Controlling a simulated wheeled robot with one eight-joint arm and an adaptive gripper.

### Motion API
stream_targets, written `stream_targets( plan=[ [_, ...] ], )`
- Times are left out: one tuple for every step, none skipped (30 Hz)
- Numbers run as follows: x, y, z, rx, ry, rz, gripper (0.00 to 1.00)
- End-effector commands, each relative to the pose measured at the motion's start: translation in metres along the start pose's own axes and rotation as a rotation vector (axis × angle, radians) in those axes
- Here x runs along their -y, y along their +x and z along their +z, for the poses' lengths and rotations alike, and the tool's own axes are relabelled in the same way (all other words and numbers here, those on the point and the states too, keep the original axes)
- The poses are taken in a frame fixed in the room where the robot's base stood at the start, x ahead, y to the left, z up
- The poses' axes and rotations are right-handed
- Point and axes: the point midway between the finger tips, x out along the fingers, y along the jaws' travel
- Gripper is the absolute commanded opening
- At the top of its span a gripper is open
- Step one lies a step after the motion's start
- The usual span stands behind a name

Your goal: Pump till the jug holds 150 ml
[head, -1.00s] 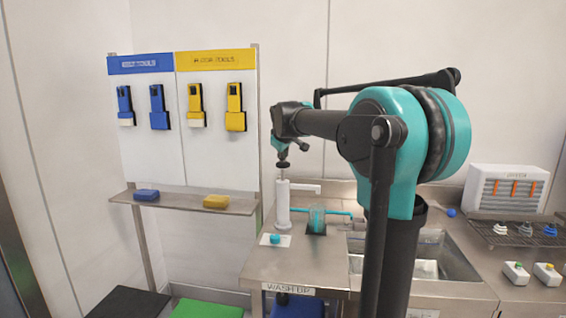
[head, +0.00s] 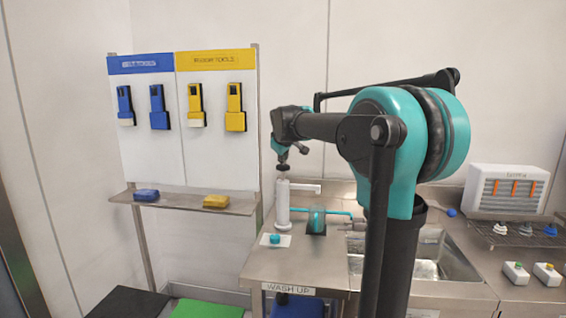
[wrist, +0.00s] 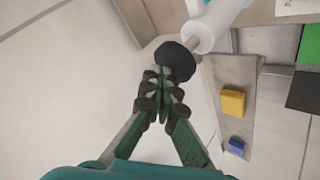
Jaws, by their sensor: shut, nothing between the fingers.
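The white pump (head: 283,207) stands upright at the left of the steel counter, with a black knob (head: 283,170) on top and a spout pointing right. The knob also shows in the wrist view (wrist: 174,61). My gripper (head: 283,160) is shut and empty, with its fingertips at the knob in the wrist view (wrist: 164,82). They seem to touch the knob's top.
A teal button on a white plate (head: 275,240) lies in front of the pump. A sink (head: 430,262) is to the right. A shelf (head: 185,205) with a blue and a yellow block stands left, below hanging tools.

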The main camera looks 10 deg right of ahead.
Motion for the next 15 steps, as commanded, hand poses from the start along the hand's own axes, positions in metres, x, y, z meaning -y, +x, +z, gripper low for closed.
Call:
stream_targets(
  plan=[
    [0.0004,0.0006,0.0007,0.001,0.0,0.0,0.0],
    [0.0006,0.0009,0.0009,0.001,0.0,0.0,0.0],
    [0.0008,0.0012,0.0012,0.001,0.0,0.0,0.0],
    [0.001,0.0014,0.0013,0.001,0.0,0.0,0.0],
    [0.0011,0.0017,0.0015,0.001,0.0,0.0,0.0],
    [0.0014,0.002,0.0017,0.001,0.0,0.0,0.0],
    [0.0015,0.0022,0.0019,0.001,0.0,0.0,0.0],
    [0.0017,0.0025,0.002,0.001,0.0,0.0,0.0],
    [0.0019,0.0028,0.0023,0.001,0.0,0.0,0.0],
    [0.0021,0.003,0.0024,0.001,0.0,0.0,0.0],
    [0.0022,0.0032,0.0026,0.001,0.0,0.0,0.0],
    [0.0024,0.0036,0.0028,0.001,0.0,0.0,0.0],
    [0.0026,0.0038,0.0029,0.001,0.0,0.0,0.0],
    [0.0028,0.004,0.0031,0.001,0.0,0.0,0.0],
    [0.003,0.0043,0.0033,0.001,0.0,0.0,0.0]
  ],
)
